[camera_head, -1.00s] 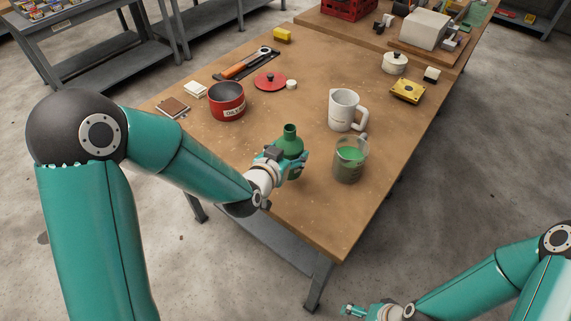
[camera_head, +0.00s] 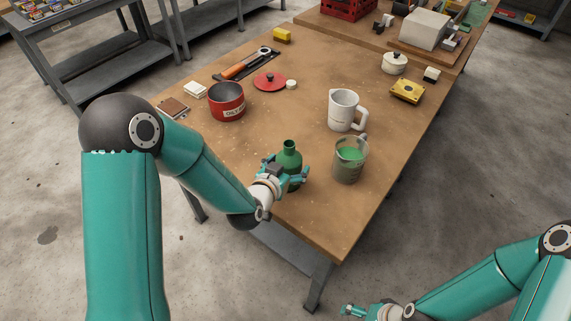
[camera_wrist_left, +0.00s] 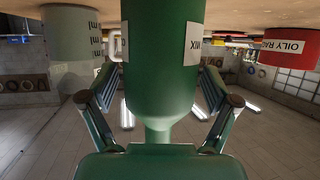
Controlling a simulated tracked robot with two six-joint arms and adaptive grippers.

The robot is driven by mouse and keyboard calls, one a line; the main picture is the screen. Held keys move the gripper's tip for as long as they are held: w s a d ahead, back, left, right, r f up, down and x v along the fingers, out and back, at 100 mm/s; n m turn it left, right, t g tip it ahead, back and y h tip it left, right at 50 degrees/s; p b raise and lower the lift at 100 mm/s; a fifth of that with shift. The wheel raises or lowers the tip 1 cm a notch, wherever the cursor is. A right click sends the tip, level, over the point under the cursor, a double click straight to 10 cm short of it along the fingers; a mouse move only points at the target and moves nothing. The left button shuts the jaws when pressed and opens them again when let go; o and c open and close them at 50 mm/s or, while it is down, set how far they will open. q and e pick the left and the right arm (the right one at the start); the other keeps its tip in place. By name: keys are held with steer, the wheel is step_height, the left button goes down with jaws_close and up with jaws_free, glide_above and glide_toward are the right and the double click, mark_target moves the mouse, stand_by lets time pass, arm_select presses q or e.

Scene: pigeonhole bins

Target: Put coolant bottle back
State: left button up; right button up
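The coolant bottle (camera_head: 289,158) is dark green with a narrow neck and stands upright at the near left part of the table. My left gripper (camera_head: 287,174) has a finger on each side of its body, shut on it. In the left wrist view the bottle (camera_wrist_left: 162,75) fills the middle, neck down, with a white label partly readable as "MIX". I cannot tell whether its base touches the table. My right gripper (camera_head: 346,310) is low at the bottom edge, away from the table, too small to tell its opening.
A clear beaker of green liquid (camera_head: 349,167) stands close right of the bottle, with a white jug (camera_head: 344,110) behind. A red pot (camera_head: 227,106), a red lid (camera_head: 270,82) and a yellow box (camera_head: 407,91) lie farther back. The table (camera_head: 275,125) is bare around its middle.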

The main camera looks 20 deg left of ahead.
stand_by(0.3)
arm_select(q)
steer(key=shift+r, duration=0.15)
steer(key=shift+s, duration=0.3)
steer(key=b+v, duration=1.1)
steer(key=b, duration=0.3)
steer(key=shift+s, duration=0.15)
steer(key=shift+a+r, duration=0.1)
